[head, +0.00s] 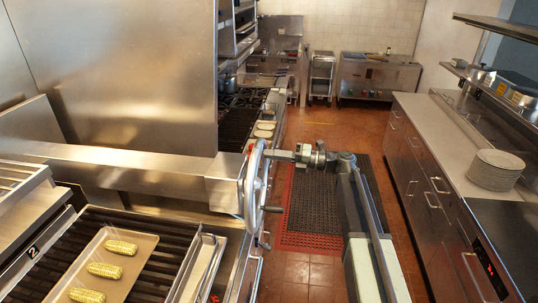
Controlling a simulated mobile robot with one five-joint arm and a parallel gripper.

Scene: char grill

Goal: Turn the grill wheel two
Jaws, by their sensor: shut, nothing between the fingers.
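The grill wheel (249,199) is a metal handwheel seen nearly edge-on, standing upright at the front right corner of the char grill (150,235). A small handle sticks out to the right from its rim. A label with the number 2 is on the left side of this grill. My gripper (276,154) is to the right of the wheel's upper rim and points left at it. It is shut with nothing held. I cannot tell whether the fingertips touch the rim.
A tray (143,270) with corn cobs lies on the grill grate. A steel panel (120,70) stands behind it. A counter with a plate stack (495,170) runs along the right.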

